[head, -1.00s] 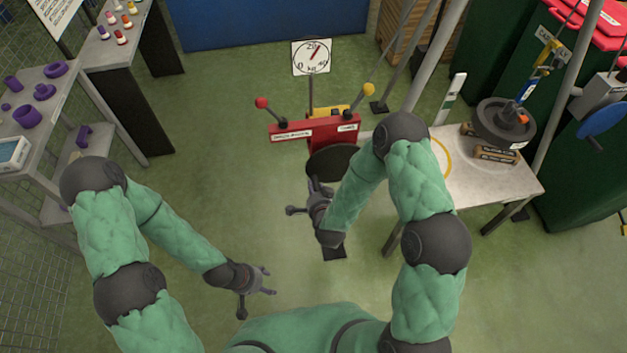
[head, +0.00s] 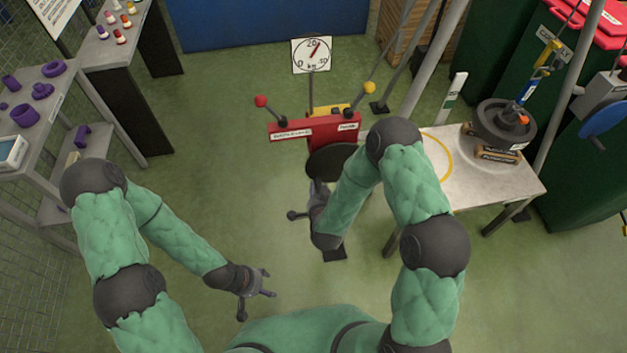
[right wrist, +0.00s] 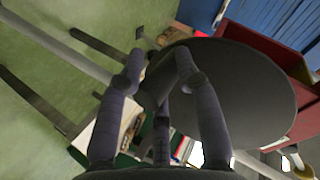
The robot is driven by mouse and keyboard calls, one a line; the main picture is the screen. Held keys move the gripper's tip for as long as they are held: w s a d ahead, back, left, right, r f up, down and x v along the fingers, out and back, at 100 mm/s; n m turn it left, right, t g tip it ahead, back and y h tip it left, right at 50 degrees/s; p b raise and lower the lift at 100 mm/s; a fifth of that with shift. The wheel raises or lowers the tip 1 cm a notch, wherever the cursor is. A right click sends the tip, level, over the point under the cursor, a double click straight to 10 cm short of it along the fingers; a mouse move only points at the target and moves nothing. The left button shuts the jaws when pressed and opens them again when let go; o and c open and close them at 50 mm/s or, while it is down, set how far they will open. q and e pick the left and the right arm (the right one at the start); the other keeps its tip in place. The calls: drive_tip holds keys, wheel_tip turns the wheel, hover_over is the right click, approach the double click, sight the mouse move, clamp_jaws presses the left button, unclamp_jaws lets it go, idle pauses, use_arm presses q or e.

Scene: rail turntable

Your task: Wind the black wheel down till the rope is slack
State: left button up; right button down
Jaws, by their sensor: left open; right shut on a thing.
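The black wheel (head: 328,161) is a dark disc under the red box in the head view, partly hidden by my right arm. It fills much of the right wrist view (right wrist: 245,95). My right gripper (head: 310,199) is at the wheel's near lower side, shut on a part of it that its fingers hide. My left gripper (head: 260,291) is open and empty above the floor. A dark round load (head: 503,124) is at the wooden blocks on the table, below a blue and yellow hook piece (head: 537,70). I cannot tell whether the rope is taut.
A dial (head: 312,55) has a red needle tilted right of upright. The red box (head: 314,128) carries levers with a red knob (head: 261,101) and a yellow knob (head: 369,88). The white table (head: 475,187) stands right, shelves (head: 62,110) left.

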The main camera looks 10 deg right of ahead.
drive_tip(key=shift+w+d+r+h, duration=0.1)
drive_tip(key=shift+w+d+h, duration=0.05)
drive_tip(key=shift+d+h, duration=0.2)
